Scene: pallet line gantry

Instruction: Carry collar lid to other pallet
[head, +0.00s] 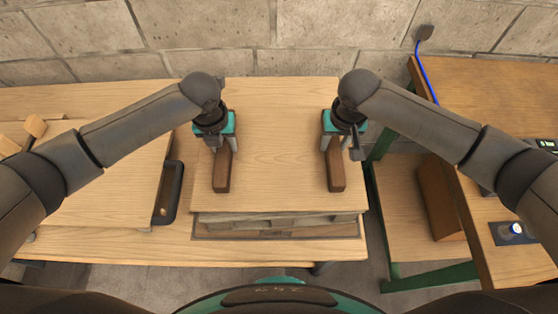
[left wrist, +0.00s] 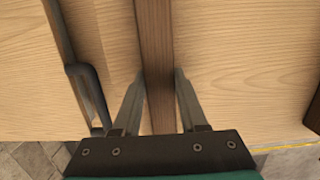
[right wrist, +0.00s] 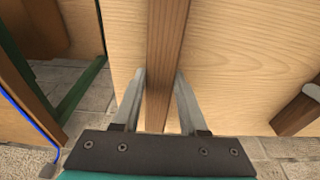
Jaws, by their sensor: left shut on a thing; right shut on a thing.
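The collar lid (head: 277,150) is a pale wooden board with two dark brown wooden bars on top. It lies over a stacked wooden pallet (head: 280,228) in the middle of the head view; I cannot tell whether it touches the stack. My left gripper (head: 220,147) is shut on the left bar (head: 222,172), which runs between its fingers in the left wrist view (left wrist: 155,60). My right gripper (head: 338,147) is shut on the right bar (head: 336,173), also seen in the right wrist view (right wrist: 165,50). The bars' far ends are hidden by the grippers.
Another pale board (head: 110,190) lies left on the long table, with a dark handle-like piece (head: 171,192) at its right side and wooden blocks (head: 34,126) at far left. A green-legged bench (head: 490,85) with a blue cable stands right. A block wall (head: 320,35) closes the back.

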